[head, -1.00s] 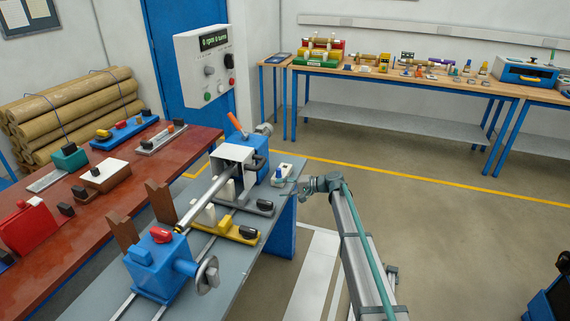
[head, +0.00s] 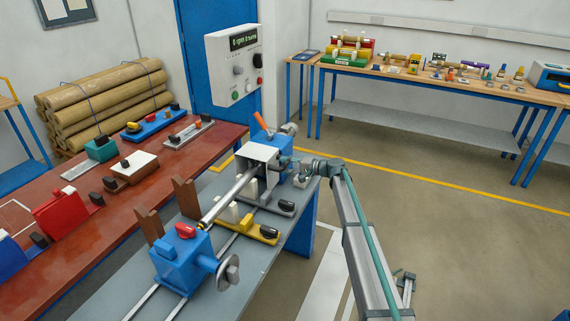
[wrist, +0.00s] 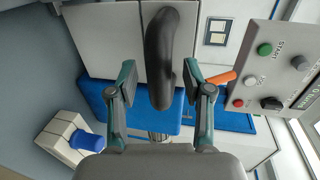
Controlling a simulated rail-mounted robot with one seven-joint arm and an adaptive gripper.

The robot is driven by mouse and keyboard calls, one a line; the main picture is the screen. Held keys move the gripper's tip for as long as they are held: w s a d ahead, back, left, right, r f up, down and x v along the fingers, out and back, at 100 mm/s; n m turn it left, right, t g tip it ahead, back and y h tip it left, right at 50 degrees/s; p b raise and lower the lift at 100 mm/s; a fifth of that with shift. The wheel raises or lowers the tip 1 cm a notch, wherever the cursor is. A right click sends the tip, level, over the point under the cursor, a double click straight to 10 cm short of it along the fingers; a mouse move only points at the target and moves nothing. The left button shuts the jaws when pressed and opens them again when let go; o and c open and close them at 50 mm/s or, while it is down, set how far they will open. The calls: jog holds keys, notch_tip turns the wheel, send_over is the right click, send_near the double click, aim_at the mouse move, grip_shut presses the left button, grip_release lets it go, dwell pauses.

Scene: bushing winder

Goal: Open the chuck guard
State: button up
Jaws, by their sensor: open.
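The chuck guard (head: 258,153) is a light grey box over the chuck at the far end of the winder. In the wrist view its pale panels (wrist: 100,38) fill the upper middle. Its black curved handle (wrist: 160,55) stands out toward me and runs down between my fingers. My gripper (wrist: 160,82) is open, one finger on each side of the handle, with gaps showing on both sides. In the head view my gripper (head: 300,163) is at the right side of the guard, and the fingers are too small to make out there.
The blue headstock with an orange lever (head: 262,122) is behind the guard. The control box (head: 235,65) hangs beyond it. A mandrel (head: 228,196) runs to the blue tailstock (head: 182,257). A yellow-based rest (head: 258,230) sits on the bench.

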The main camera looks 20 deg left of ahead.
jog(key=shift+a+f, duration=0.15)
jog(key=shift+a, duration=0.3)
grip_shut()
